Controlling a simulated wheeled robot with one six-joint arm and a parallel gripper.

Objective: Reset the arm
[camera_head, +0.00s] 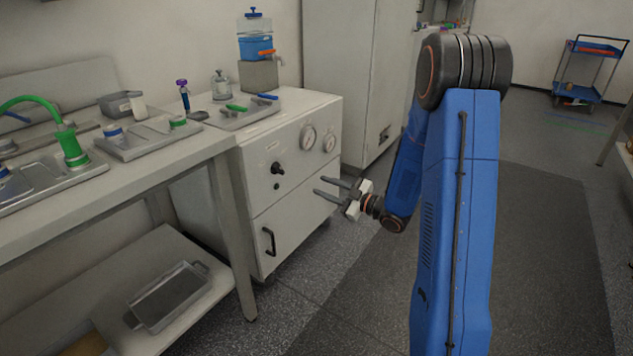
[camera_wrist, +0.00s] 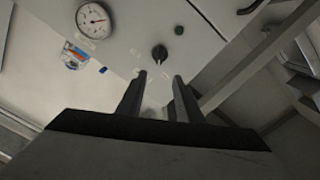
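My blue arm stands at the right of the head view, bent down towards the white cabinet. My gripper (camera_head: 335,187) is in front of the cabinet's front face, its two dark fingers pointing left and apart from each other. In the wrist view my gripper (camera_wrist: 159,85) shows both fingers with a clear gap between them and nothing held. The fingers appear free of the cabinet. The cabinet (camera_head: 297,215) bears a black knob (camera_head: 278,168) and two round gauges; the knob (camera_wrist: 159,52) also shows just beyond the fingertips in the wrist view.
A bench (camera_head: 185,152) with trays and a green hose (camera_head: 72,146) stands at the left. A metal tray (camera_head: 170,295) lies on its lower shelf. A blue cart (camera_head: 580,92) stands at the far right. The floor right of my arm is open.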

